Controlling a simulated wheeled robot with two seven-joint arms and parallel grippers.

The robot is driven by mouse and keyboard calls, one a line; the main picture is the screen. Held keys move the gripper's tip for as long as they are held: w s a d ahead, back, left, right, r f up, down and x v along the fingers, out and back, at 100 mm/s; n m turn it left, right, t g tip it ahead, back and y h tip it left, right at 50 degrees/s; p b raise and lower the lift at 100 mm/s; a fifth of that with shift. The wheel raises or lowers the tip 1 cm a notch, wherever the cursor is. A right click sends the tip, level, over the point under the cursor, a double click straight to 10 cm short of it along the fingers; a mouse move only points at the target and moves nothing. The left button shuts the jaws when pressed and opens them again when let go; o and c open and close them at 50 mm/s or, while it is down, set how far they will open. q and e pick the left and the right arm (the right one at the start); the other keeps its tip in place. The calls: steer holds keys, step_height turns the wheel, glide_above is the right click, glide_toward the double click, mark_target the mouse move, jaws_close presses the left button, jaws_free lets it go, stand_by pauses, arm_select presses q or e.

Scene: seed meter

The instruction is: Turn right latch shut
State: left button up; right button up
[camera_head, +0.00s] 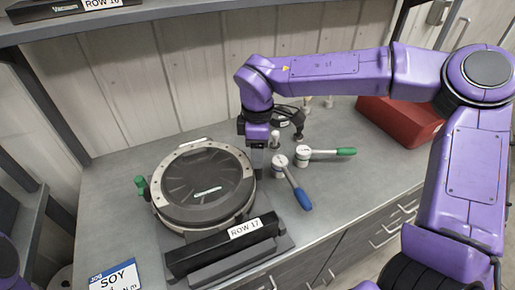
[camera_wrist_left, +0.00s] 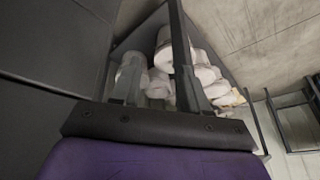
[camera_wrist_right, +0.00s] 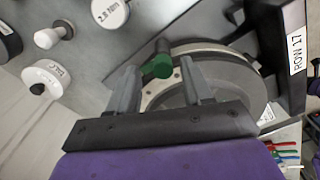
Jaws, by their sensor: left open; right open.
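The round black seed meter (camera_head: 205,185) with a pale rim stands on the workbench. Its left latch with a green knob (camera_head: 140,182) shows at the left rim. The right latch's green knob (camera_wrist_right: 158,66) shows in the right wrist view at the meter's rim; in the head view it is hidden behind my gripper. My right gripper (camera_head: 258,160) points down at the meter's right edge, open, its fingertips (camera_wrist_right: 161,80) either side of the knob in that view. I cannot tell whether they touch it. My left gripper (camera_wrist_left: 162,85) is open and empty, away from the bench.
A blue-handled tool (camera_head: 296,186) and a green-handled tool (camera_head: 325,152) lie right of the meter, close to my right gripper. A ROW 17 bar (camera_head: 215,252) is in front of the meter. A red box (camera_head: 400,122) stands at the back right. White rounded items (camera_wrist_left: 205,72) are beyond my left gripper.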

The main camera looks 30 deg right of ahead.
steer(key=shift+f, duration=0.25)
steer(key=shift+s+r, duration=0.1)
steer(key=shift+s, duration=0.25)
steer(key=shift+c, duration=0.3)
steer(key=shift+w, duration=0.1)
jaws_close()
